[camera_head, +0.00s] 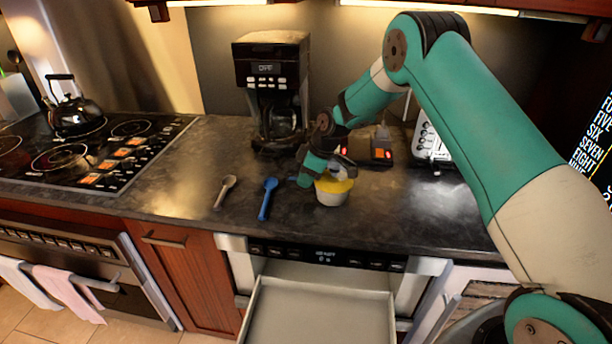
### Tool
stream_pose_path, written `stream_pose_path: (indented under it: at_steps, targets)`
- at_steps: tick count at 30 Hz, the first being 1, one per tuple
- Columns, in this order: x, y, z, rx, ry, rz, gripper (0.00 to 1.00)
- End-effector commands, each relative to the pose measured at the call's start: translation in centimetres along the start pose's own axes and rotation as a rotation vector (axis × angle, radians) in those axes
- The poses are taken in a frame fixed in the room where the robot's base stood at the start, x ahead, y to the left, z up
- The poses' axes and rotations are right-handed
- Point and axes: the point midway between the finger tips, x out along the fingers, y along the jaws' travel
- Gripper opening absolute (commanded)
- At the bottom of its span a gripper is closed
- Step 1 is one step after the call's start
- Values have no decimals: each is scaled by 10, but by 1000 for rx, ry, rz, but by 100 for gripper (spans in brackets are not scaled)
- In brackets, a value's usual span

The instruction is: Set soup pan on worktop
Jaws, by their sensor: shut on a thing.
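A small white pan with yellow contents, which I take as the soup pan (332,198), is at the worktop (185,175), near its front edge above the open drawer. It looks upright. I cannot tell for sure whether its base rests on the surface. My gripper (343,172) reaches down from the right and is shut on the pan at its upper rim. The fingertips are small and partly hidden by the wrist.
The open microwave drawer (320,312) below looks empty. A blue spoon (267,198) and a wooden spoon (225,190) lie left of the pan. Behind stand a coffee maker (272,80), a black device with red lights (372,152) and a toaster (430,145). A stove with a kettle (76,113) is left.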

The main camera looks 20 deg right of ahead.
Motion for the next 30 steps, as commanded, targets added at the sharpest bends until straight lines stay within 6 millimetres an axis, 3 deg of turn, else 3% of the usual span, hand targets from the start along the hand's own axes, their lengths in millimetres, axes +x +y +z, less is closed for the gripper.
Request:
stream_pose_path:
  at_steps: [3, 4, 7, 19, 30]
  targets:
    - [3, 0, 1, 0, 1, 1, 0]
    - [3, 0, 1, 0, 0, 0, 25]
    - [2, 0, 1, 0, 0, 0, 48]
    - [-6, 1, 0, 0, 2, 3, 49]
    - [-82, 1, 1, 0, 2, 5, 49]
